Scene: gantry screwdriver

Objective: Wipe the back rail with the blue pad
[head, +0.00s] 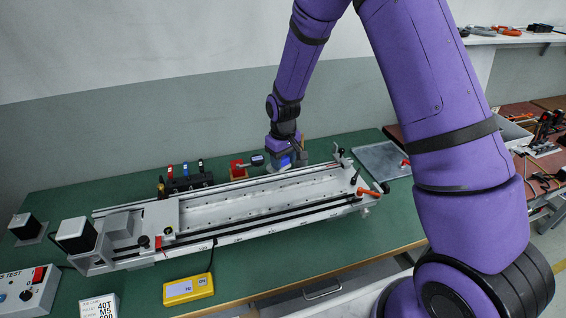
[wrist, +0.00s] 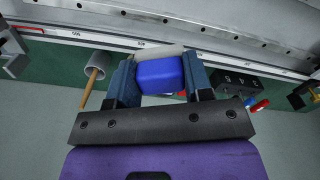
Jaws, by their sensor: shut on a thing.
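The blue pad (wrist: 160,76) is between the two fingers of my gripper (wrist: 162,70) in the wrist view, with a grey layer along its far side. That grey side is at the edge of the back rail (wrist: 95,38); I cannot tell whether it touches. In the head view my gripper (head: 284,152) points down behind the long machine, near the right half of its back rail (head: 222,187). A little of the blue pad (head: 285,161) shows there, and the rest is hidden by the gripper.
A black tool holder (head: 187,183) with coloured handles and a red block (head: 237,170) stand behind the rail, left of my gripper. In the wrist view a grey cup (wrist: 98,66) holds a wooden handle. A yellow meter (head: 188,289) lies in front. A grey plate (head: 380,160) lies right.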

